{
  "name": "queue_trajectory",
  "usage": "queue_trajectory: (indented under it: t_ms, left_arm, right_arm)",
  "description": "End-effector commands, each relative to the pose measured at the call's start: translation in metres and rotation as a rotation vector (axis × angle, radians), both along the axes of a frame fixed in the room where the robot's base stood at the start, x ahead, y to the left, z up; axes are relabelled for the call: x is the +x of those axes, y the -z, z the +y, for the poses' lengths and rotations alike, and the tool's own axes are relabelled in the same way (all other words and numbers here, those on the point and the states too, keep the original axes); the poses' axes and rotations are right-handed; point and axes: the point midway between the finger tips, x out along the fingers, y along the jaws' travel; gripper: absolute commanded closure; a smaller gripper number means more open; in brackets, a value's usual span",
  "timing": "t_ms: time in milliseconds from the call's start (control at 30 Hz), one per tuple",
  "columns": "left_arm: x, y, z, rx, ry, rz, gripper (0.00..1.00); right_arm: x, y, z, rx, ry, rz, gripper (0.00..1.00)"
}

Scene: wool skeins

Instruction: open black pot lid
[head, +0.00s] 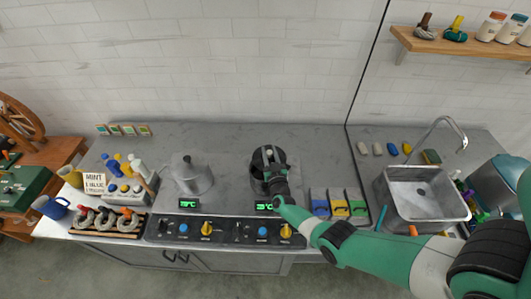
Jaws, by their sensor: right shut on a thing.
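The black pot (256,184) stands on the right-hand hot plate, behind a green display. My right arm reaches in from the lower right, and its gripper (270,158) is over the top of the pot. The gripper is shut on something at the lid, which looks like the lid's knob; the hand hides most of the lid. I cannot tell whether the lid is raised off the rim. My left gripper is not in view.
A silver lidded pot (190,174) stands to the left. Knobs line the front panel (222,231). A wall shelf (440,42) holds skeins and jars.

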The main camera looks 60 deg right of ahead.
Motion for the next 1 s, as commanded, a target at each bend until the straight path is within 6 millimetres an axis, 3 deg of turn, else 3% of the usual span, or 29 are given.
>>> queue_trajectory:
  t_ms: [167, 200, 333, 667, 767, 1000]
  left_arm:
    - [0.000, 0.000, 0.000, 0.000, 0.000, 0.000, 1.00]
    - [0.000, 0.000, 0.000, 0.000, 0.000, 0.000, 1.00]
    - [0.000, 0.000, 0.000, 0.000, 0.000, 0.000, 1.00]
    - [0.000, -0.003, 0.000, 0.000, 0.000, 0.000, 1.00]
    - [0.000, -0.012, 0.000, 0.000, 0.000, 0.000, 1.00]
    - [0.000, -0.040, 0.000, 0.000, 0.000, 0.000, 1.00]
  right_arm:
    - [0.000, 0.002, 0.001, 0.003, -0.003, 0.002, 1.00]
    - [0.000, 0.002, 0.001, 0.003, -0.003, 0.002, 0.57]
    - [0.000, 0.001, 0.001, 0.002, -0.003, 0.002, 0.34]
    - [-0.001, 0.000, 0.003, 0.002, -0.003, 0.002, 0.34]
    - [-0.008, -0.002, 0.012, 0.003, -0.004, 0.002, 0.34]
    - [-0.040, -0.004, 0.058, 0.004, -0.007, 0.005, 0.34]
